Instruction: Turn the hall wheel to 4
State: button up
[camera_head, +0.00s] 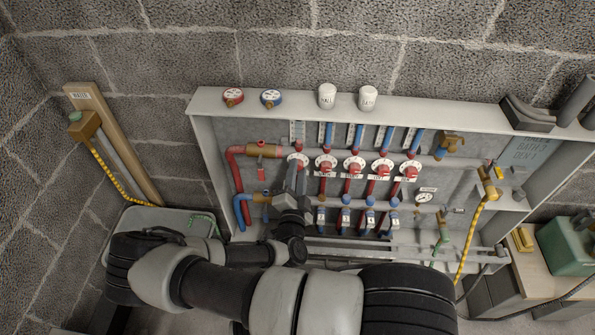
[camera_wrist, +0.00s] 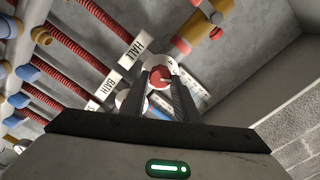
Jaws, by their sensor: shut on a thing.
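The hall wheel (camera_wrist: 160,76) is a red knob on a white dial, beside a white HALL label (camera_wrist: 133,50) in the wrist view. My gripper (camera_wrist: 161,88) is shut on it, with one dark finger on each side. In the head view the wheel (camera_head: 298,158) is the leftmost in a row of red wheels on white dials, and my gripper (camera_head: 296,172) reaches it from below and partly covers it. The dial numbers are too small to read, so the wheel's setting cannot be told.
Several similar red wheels (camera_head: 354,166) stand close to the right. Blue-capped valves (camera_head: 346,217) sit below them. A red pipe (camera_head: 235,170) and brass fitting (camera_head: 262,150) are on the left. The cabinet (camera_head: 205,118) frames the manifold, with white jars (camera_head: 327,96) on top.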

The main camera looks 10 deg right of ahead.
jog(key=n, duration=1.1)
jog(key=shift+a+r, duration=0.1)
jog(key=shift+a, duration=0.05)
dwell(0.6)
jog(key=o, duration=1.1)
jog(key=shift+c, duration=0.2)
